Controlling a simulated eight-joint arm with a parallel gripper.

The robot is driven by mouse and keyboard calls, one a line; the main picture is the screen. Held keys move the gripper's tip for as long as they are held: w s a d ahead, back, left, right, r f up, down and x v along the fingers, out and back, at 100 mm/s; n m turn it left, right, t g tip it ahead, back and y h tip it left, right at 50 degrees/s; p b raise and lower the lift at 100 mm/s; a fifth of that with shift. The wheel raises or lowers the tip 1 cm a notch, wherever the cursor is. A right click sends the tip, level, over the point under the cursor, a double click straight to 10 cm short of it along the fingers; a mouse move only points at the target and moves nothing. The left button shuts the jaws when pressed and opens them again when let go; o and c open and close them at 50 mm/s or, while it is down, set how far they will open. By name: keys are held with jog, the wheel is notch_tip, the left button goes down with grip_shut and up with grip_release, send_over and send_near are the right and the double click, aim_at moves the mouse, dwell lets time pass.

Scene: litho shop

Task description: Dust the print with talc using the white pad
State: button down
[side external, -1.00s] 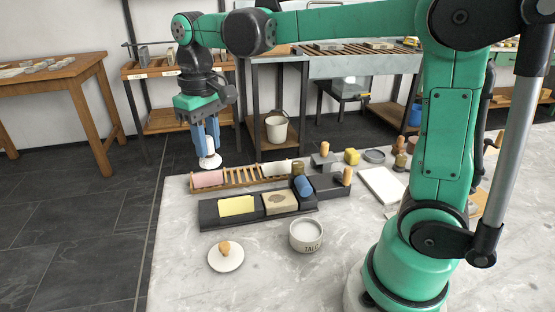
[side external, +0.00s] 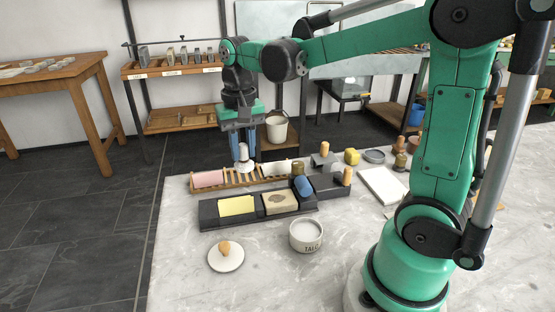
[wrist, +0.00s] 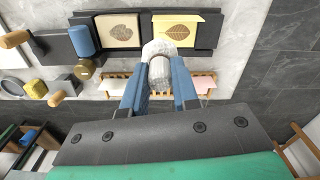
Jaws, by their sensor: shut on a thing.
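My gripper (side external: 242,156) is shut on the white pad (side external: 243,166), a rounded white dabber. In the side view it hangs over the wooden rack. The wrist view shows the pad (wrist: 167,55) between my blue fingers. The print, a yellow sheet (side external: 236,206), lies on the left part of a dark tray; its brown leaf figure (wrist: 179,31) shows in the wrist view. Beside it lies a beige block with a leaf image (side external: 281,202). The talc bowl (side external: 306,237), marked TALC and holding white powder, stands open at the front.
A white disc with a wooden knob (side external: 226,257) lies at the front. A blue roll (side external: 303,186) and a yellow block (side external: 352,157) stand right.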

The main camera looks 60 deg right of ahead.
aim_at(253, 165)
jog(key=shift+s+d+f+m, duration=0.4)
jog(key=shift+d+m, duration=0.2)
jog(key=shift+m, duration=0.1)
jog(key=shift+d+f+m, duration=0.2)
jog(key=shift+f+m, duration=0.1)
jog(key=shift+f, duration=3.4)
jog(key=shift+a+f, duration=0.15)
jog(key=shift+f, duration=0.2)
jog(key=shift+w+a+r, duration=0.2)
jog(key=shift+w+a, duration=0.75)
jog(key=shift+w+a+r, duration=0.15)
jog(key=shift+w+a, duration=0.85)
jog(key=shift+w+a+r, duration=0.2)
jog(key=shift+w+a, duration=0.75)
jog(key=shift+s+d+r, duration=0.15)
jog(key=shift+s+d, duration=2.85)
jog(key=shift+s, duration=0.05)
jog(key=shift+w+a, duration=3)
jog(key=shift+s+d, duration=2.9)
jog(key=shift+d, duration=0.05)
jog(key=shift+s+r, duration=0.1)
jog(key=shift+r, duration=0.1)
jog(key=shift+f, duration=0.1)
jog(key=shift+r, duration=3.15)
